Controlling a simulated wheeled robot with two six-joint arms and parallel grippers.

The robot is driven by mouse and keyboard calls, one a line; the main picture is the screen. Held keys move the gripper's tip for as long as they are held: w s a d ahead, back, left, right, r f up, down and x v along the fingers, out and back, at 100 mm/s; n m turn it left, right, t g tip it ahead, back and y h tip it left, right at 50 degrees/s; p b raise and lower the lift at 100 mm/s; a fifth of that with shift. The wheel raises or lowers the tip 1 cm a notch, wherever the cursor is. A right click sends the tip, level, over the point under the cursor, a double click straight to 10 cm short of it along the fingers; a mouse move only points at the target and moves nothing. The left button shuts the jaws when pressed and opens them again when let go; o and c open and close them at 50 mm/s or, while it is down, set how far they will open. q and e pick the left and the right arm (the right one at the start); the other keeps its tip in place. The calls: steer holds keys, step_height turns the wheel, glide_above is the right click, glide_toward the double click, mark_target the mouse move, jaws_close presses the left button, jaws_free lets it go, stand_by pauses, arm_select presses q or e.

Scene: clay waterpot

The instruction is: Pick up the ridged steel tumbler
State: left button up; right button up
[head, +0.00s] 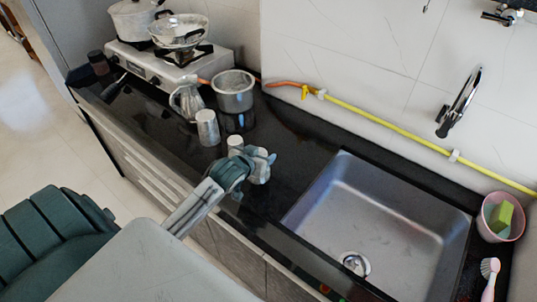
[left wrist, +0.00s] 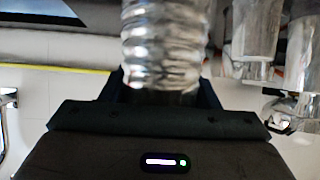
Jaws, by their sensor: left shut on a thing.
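The ridged steel tumbler (left wrist: 165,45) fills the top middle of the left wrist view, its shiny bands clear. It sits between the dark fingers of my left gripper (left wrist: 165,95), which is shut on it. In the head view my left gripper (head: 256,163) is over the black counter left of the sink. A pale, rounded part of the tumbler (head: 235,143) shows there beside it; the rest is hidden by the gripper. I cannot tell whether its base touches the counter. My right gripper is not in view.
A plain steel tumbler (head: 207,128), a steel jug (head: 187,101) and a steel pot (head: 233,92) stand close by to the left. Behind them is a stove (head: 165,66). The sink (head: 385,215) is right, with a faucet (head: 462,100) above. A yellow hose (head: 400,133) runs along the wall.

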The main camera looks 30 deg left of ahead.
arm_select(q)
steer(key=s+a+r+b, duration=0.1)
steer(key=s, duration=1)
steer(key=shift+s+b, duration=0.3)
steer(key=shift+b, duration=0.05)
